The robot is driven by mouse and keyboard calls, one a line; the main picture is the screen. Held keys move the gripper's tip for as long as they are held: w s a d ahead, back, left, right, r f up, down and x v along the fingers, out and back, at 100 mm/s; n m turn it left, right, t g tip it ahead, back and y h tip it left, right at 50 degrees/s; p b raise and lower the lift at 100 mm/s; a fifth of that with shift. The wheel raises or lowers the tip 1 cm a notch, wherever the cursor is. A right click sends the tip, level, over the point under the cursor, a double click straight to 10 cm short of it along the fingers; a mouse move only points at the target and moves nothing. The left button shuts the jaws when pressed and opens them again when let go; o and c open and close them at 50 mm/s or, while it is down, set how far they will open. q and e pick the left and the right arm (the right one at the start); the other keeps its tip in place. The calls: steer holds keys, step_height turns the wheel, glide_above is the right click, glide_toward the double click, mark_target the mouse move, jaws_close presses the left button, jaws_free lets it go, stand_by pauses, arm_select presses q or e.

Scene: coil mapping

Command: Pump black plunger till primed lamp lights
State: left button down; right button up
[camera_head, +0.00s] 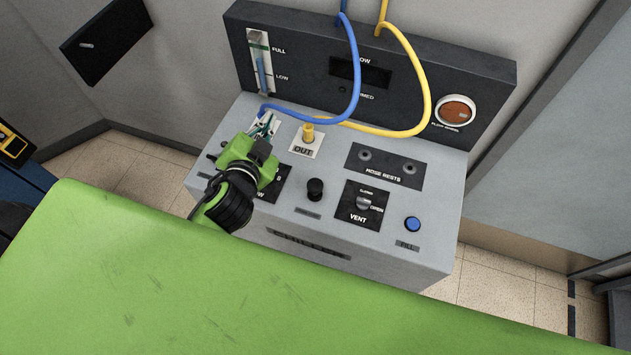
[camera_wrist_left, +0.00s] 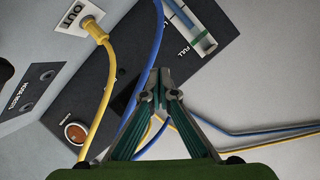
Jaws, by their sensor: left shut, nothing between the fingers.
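The black plunger (camera_head: 315,189) is a short dark knob standing on the grey console top, near the middle of its front part. The primed lamp (camera_head: 342,89) is a small dark spot on the upright black panel, and it looks unlit. Its label is partly hidden by the blue hose. My left gripper (camera_head: 266,124) is shut and empty over the console's left part, up and left of the plunger and apart from it. My right gripper is not in view.
A blue hose (camera_head: 355,75) and a yellow hose (camera_head: 420,70) loop over the console. The yellow one ends at the OUT port (camera_head: 307,138). Hose rests (camera_head: 385,166), a vent knob (camera_head: 362,202) and a blue fill button (camera_head: 412,224) are right of the plunger.

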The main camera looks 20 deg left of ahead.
arm_select(q)
steer(key=w+d+r+m+t+h, duration=0.2)
steer(key=d+r+m, duration=0.1)
steer(key=r, duration=0.3)
steer(key=w+d+r+m+t+h, duration=0.1)
steer(key=d+r+m+t+h, duration=0.15)
steer(key=r, duration=0.25)
steer(key=s+d+r+m+g+h, duration=0.25)
steer(key=d+r+m+h, duration=0.25)
steer(key=d+m+h, duration=0.6)
steer(key=s+d+f+m+g, duration=0.3)
steer(key=d+m+g, duration=0.15)
steer(key=m, duration=0.35)
steer(key=s+a+f+m+g+y, duration=0.1)
steer(key=a+f+m+g+y, duration=0.2)
steer(key=f, duration=0.4)
steer(key=s+a+f+m+g+y+p, duration=0.1)
steer(key=a+f+m+g+y, duration=0.2)
steer(key=a+f, duration=0.3)
steer(key=shift+f, duration=0.4)
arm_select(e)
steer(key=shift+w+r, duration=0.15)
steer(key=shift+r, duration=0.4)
arm_select(q)
steer(key=shift+s+a, duration=0.1)
